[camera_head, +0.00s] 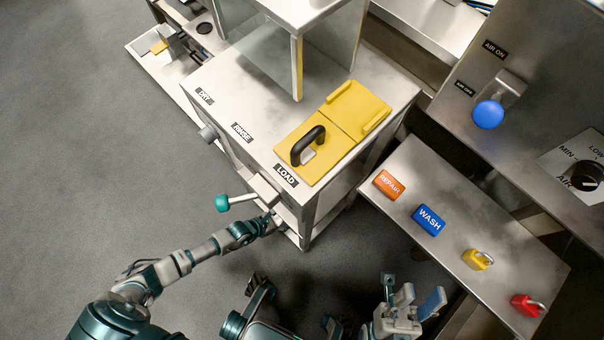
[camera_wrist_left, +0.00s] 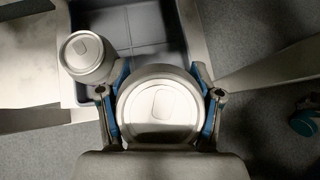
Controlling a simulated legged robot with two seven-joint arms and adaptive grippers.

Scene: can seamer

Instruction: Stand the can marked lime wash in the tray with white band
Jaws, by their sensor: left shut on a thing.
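My left gripper (camera_wrist_left: 160,98) is shut on a silver-topped can (camera_wrist_left: 160,112), with a blue-lined finger on each side. I see the can from above, so its label is hidden. A second, similar can (camera_wrist_left: 87,55) stands up and to the left of it in the left wrist view. A grey ribbed tray (camera_wrist_left: 130,27) lies beyond the held can; I see no band on it. In the head view the left gripper (camera_head: 268,224) is small, by the low shelf under the machine, and its can cannot be made out. My right gripper (camera_head: 412,300) is empty and open, at the bottom.
The machine (camera_head: 235,85) has a yellow lid (camera_head: 350,115) with a black handle and a teal-knobbed lever (camera_head: 223,202) near my left arm. A steel bench (camera_head: 450,215) holds orange and blue tags and yellow and red padlocks. The floor at left is clear.

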